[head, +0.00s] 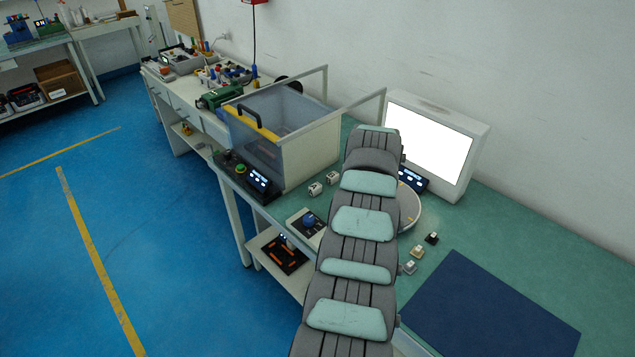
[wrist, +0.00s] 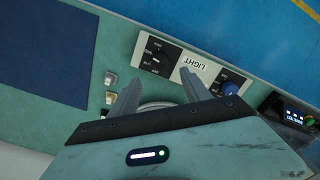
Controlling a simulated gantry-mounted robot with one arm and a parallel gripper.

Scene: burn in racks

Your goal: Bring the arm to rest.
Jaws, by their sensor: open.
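My arm (head: 350,265) reaches from the bottom of the head view up over the green bench (head: 540,232). My gripper is hidden behind the arm there. In the wrist view my gripper (wrist: 161,76) shows two grey fingers spread apart with nothing between them. It is above the bench, close to a white panel marked LIGHT (wrist: 190,62) with a black knob plate. A pale round disc (head: 410,207) lies partly behind the arm; a piece of its rim shows between the fingers in the wrist view.
A clear-walled chamber (head: 262,150) with a raised frame stands left of the arm. A bright screen (head: 430,140) stands behind. A blue mat (head: 490,310), several small blocks (head: 417,252), a blue-knob box (head: 308,221) and a display box (head: 250,177) lie around.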

